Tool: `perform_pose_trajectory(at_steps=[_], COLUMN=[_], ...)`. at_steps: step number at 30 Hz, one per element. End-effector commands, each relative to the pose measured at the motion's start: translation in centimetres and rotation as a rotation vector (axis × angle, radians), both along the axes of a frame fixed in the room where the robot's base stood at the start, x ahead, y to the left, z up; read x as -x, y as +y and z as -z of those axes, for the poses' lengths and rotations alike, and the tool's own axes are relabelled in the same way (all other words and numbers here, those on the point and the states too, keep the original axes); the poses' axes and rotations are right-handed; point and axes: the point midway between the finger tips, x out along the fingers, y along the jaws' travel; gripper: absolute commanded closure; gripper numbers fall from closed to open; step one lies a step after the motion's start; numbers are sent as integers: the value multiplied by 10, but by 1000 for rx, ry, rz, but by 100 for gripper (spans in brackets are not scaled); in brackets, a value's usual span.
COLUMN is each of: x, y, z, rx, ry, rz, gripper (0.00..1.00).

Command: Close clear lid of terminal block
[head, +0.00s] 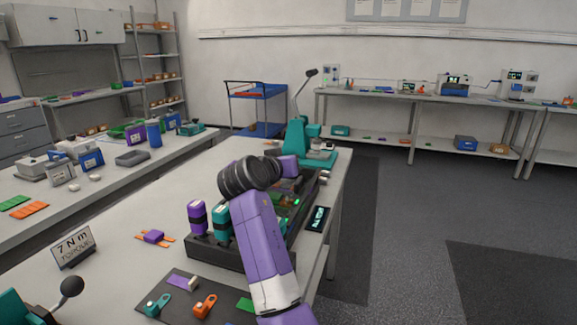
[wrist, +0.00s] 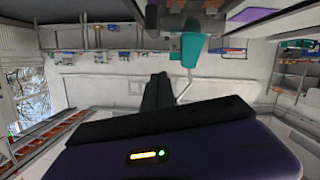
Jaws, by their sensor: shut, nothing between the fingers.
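I cannot make out the clear lid or the terminal block for sure in either view. A dark bench unit (head: 215,252) on the table holds a purple cell (head: 197,217) and a teal cell (head: 221,222). Its far part, with small green lights, is partly hidden behind my purple arm. My gripper shows in the wrist view (wrist: 157,80), with its black fingers together and empty. In the head view its fingertips are hidden or too small to tell. A grey and purple piece (wrist: 262,13) lies at the top right edge of the wrist view, apart from the fingers.
A teal lamp stand (head: 296,140) rises at the table's far end. A small display (head: 317,218) sits at the right edge. A torque sign (head: 73,247), an orange and purple part (head: 154,237) and a dark mat (head: 180,300) are nearer. Floor at right is clear.

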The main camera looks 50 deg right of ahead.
Motion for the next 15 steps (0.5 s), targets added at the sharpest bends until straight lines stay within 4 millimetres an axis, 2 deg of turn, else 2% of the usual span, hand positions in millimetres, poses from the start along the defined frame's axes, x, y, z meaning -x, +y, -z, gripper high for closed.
perform_pose_trajectory(at_steps=[1,2,3,9,15], x=[1,1,3,19,29], y=[-4,-6,7,47,75], z=[-17,-23,-15,-25,-32], rx=[0,0,1,1,1], ry=[-1,-1,1,-1,0], rz=[1,1,-4,-3,-1], gripper=[100,100,100,100,100])
